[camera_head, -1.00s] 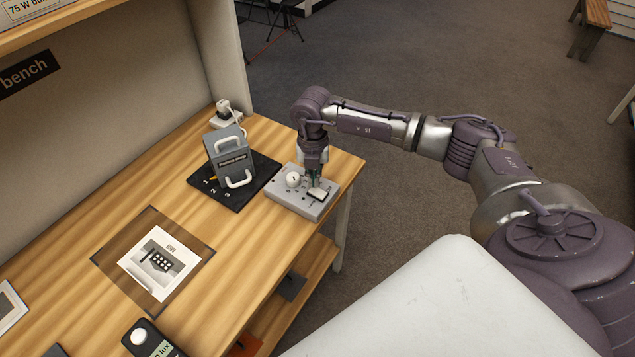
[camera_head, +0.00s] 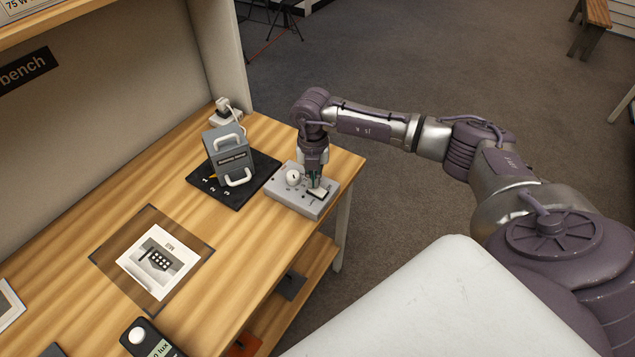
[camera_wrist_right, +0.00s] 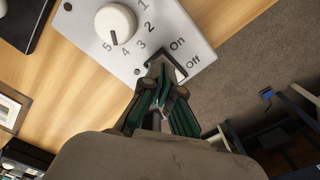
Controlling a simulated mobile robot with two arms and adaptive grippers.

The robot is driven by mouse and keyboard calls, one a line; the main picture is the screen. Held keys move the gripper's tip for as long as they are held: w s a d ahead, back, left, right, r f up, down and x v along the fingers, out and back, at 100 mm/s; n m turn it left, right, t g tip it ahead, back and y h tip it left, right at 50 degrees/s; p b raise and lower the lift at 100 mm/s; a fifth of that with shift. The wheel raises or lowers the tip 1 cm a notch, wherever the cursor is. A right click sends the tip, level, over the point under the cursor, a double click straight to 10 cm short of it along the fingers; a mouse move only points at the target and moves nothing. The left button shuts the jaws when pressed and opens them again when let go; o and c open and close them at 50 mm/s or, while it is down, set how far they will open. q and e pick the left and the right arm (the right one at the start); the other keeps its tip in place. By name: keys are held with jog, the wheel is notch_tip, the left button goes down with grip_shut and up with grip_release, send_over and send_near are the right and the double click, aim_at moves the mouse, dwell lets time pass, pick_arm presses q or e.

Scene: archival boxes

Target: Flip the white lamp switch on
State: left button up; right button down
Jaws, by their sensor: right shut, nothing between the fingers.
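A grey control box (camera_head: 290,197) with a white round knob (camera_head: 293,177) sits near the right edge of the bench. Its white rocker switch (camera_head: 319,193) is beside the knob. My right gripper (camera_head: 315,185) is shut and empty, pointing down at the switch. In the right wrist view its fingertips (camera_wrist_right: 162,72) overlap the switch's near end on the "On" side; they partly hide it, and contact is hard to tell. My left gripper is out of view.
A grey lamp-like box with white handles (camera_head: 229,155) stands on a black numbered base (camera_head: 218,191) left of the control box. A printed sheet (camera_head: 158,262) lies on the bench (camera_head: 225,265). A dark handheld meter (camera_head: 150,340) is at the front.

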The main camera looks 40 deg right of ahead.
jog(key=shift+f+b, duration=0.5)
jog(key=shift+f, duration=0.25)
jog(key=shift+r, duration=0.1)
jog(key=shift+r+p, duration=2.6)
jog(key=shift+r, duration=0.95)
jog(key=shift+f, duration=0.1)
